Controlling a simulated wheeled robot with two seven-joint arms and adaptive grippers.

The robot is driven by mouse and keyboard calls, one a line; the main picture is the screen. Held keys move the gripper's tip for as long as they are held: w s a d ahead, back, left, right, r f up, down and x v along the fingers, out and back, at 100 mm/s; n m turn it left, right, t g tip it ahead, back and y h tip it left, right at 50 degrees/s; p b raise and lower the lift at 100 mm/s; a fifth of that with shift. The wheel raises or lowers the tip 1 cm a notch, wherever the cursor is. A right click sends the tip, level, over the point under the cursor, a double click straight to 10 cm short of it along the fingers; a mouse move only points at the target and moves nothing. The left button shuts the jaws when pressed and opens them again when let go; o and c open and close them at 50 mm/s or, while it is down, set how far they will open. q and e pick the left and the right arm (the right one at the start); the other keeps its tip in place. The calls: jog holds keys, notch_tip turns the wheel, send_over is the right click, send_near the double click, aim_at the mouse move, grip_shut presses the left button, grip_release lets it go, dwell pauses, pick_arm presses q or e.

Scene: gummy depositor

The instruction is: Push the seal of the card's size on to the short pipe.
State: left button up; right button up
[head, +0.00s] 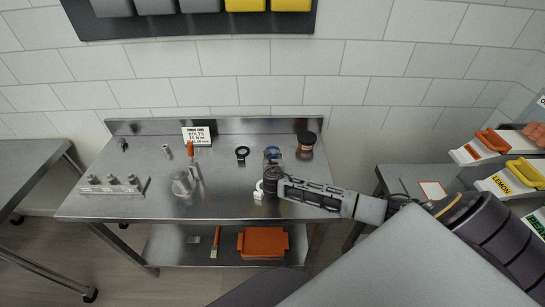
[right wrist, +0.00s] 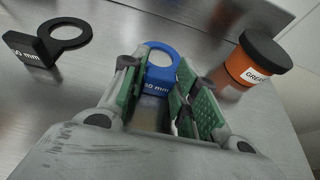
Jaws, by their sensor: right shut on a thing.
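A blue seal (right wrist: 160,58), a ring with an upright tag, shows in the right wrist view. Its tag ends in "0 mm"; the first digit is hard to read. My right gripper (right wrist: 160,90) is shut on this tag with its green pads. In the head view the blue seal (head: 272,154) is at the table's right half, just beyond my right gripper (head: 272,168). A black seal (head: 242,152) lies to its left, and a white seal (head: 259,190) is nearer. A card (head: 197,135) stands at the back, its size line unreadable. A grey pipe piece (head: 182,185) stands left of centre. My left gripper is out of view.
A grease jar (head: 306,140) stands right of the blue seal. A block with bolts (head: 112,186) is at the left. An orange bin (head: 262,243) is on the lower shelf. The table between pipe and seals is clear.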

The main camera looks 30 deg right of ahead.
jog(key=shift+r, duration=0.1)
jog(key=shift+r+b, duration=0.35)
jog(key=shift+r, duration=4.6)
jog(key=shift+o, duration=1.1)
grip_shut()
